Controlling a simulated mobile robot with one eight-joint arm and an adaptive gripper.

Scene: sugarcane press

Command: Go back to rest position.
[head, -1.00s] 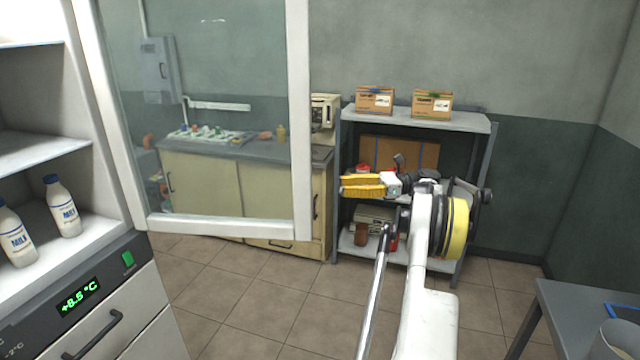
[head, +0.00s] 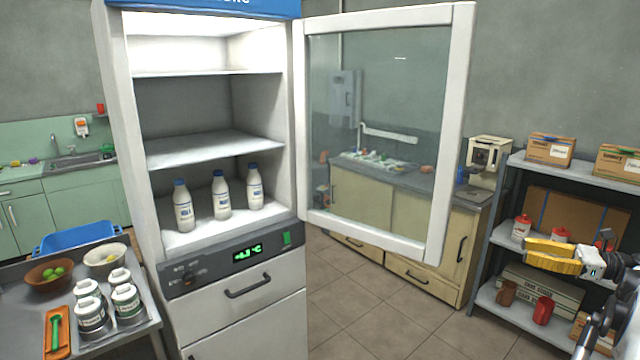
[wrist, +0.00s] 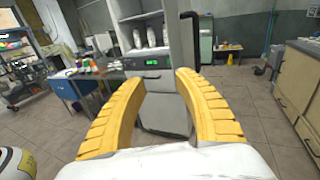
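My gripper (head: 530,252) shows at the right edge of the head view, its yellow fingers pointing left in front of the metal shelf. In the wrist view my gripper (wrist: 158,78) has its two fingers apart with nothing between them. The arm behind it is mostly cut off by the head view's edge. The white fridge (head: 240,335) stands in the middle of the head view with its glass door (head: 455,130) swung open to the right. Three milk bottles (head: 221,197) stand upright on its lowest shelf.
A shelf rack (head: 515,158) with boxes is at right, close to my gripper. Beige cabinets (head: 360,200) stand behind the glass door. Tiled floor (head: 370,310) is clear in front.

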